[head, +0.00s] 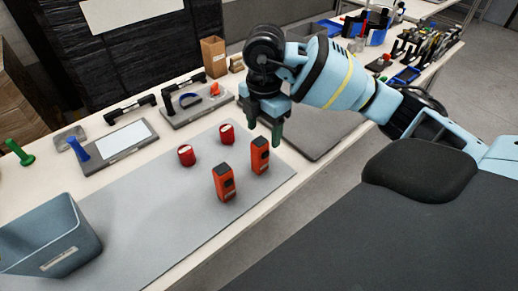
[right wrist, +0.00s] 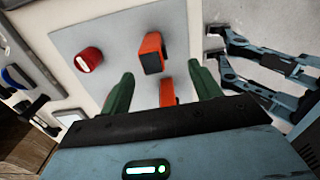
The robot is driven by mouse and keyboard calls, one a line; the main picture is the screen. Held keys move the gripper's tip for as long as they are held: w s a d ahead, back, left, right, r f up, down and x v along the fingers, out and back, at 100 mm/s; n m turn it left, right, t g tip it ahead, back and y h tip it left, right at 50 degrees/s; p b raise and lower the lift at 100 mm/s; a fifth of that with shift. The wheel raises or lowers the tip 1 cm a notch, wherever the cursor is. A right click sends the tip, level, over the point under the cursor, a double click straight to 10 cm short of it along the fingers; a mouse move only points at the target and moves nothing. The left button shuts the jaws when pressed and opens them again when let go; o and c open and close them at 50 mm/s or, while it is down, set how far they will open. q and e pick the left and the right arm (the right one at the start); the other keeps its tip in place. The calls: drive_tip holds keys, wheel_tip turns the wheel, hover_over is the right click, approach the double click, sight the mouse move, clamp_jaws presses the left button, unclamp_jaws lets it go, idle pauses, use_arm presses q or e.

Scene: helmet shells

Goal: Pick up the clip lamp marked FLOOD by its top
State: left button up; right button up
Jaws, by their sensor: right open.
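Two upright orange-red box-shaped lamps with dark fronts stand on the grey mat (head: 150,215). One lamp (head: 224,183) is nearer the front; the other lamp (head: 260,155) is to its right and farther back. I cannot read FLOOD on either. My right gripper (head: 264,131) is open and empty, pointing down above and behind the right lamp. In the right wrist view, its green fingers (right wrist: 160,70) are apart. The right lamp (right wrist: 167,93) shows partly between them, its lower part hidden by the gripper body; the front lamp (right wrist: 151,52) lies beyond.
Two short red cylinders (head: 186,155) (head: 226,133) stand behind the lamps on the mat. A blue-grey bin (head: 75,240) is at the front left. A tool tray (head: 197,110) and a flat panel (head: 115,145) lie along the back.

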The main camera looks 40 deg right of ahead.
sight(261, 143)
drive_tip(key=shift+w+f, duration=0.1)
drive_tip(key=shift+f, duration=0.5)
drive_tip(key=f, duration=0.3)
drive_tip(key=shift+w+f, duration=0.2)
drive_tip(key=shift+w, duration=0.15)
drive_tip(key=shift+f, duration=0.65)
use_arm(q)
drive_tip(key=shift+w+r, duration=0.15)
drive_tip(key=shift+w, duration=0.5)
drive_tip(key=shift+s, duration=0.1)
use_arm(e)
drive_tip(key=shift+c, duration=0.2)
